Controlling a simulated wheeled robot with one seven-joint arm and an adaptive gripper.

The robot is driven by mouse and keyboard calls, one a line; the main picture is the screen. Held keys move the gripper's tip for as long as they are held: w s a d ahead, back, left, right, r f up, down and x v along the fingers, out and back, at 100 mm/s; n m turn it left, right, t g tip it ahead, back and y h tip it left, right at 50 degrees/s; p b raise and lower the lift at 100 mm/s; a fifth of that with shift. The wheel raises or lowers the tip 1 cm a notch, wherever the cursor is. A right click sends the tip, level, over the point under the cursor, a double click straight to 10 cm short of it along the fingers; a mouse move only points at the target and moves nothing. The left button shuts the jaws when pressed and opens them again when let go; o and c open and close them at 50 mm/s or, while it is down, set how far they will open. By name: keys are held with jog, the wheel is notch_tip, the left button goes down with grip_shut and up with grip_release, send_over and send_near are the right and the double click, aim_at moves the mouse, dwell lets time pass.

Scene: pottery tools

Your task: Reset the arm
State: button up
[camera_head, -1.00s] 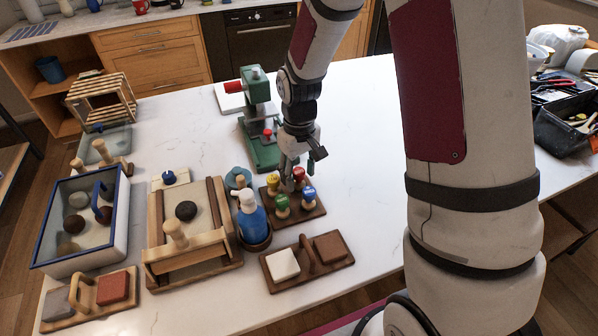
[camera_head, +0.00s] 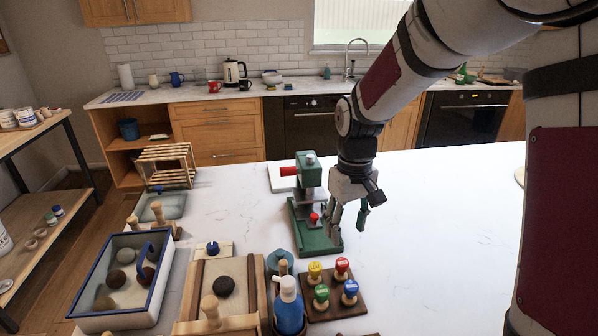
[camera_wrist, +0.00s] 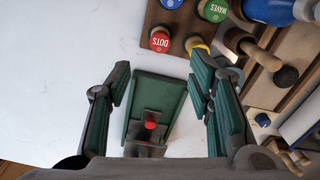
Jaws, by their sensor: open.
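My gripper (camera_head: 348,216) is raised above the white table, just right of the green press, and holds nothing. In the wrist view my gripper (camera_wrist: 158,88) shows its green-padded fingers spread wide, with the press base between and below them. The green press (camera_head: 311,176) stands upright on the table with a red knob on its base; its base also shows in the wrist view (camera_wrist: 160,95). The wooden stamp stand (camera_head: 348,308) with several coloured-top stamps is in front of my gripper.
A blue bottle (camera_head: 289,308) stands left of the stamps. A blue-rimmed tray (camera_head: 163,283) with balls, a wooden frame (camera_head: 262,290) and a slatted crate (camera_head: 166,167) lie further left. The table (camera_head: 450,220) right of my gripper is clear.

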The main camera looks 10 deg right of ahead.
jog(key=s+r+m+t, duration=0.1)
jog(key=s+r+t, duration=0.1)
jog(key=s+r, duration=0.5)
jog(key=s+r+m+t, duration=0.1)
jog(key=s+r+t, duration=0.2)
jog(key=s+r, duration=0.4)
jog(key=s, duration=0.7)
jog(key=shift+r+m, duration=0.3)
jog(key=shift+m, duration=0.1)
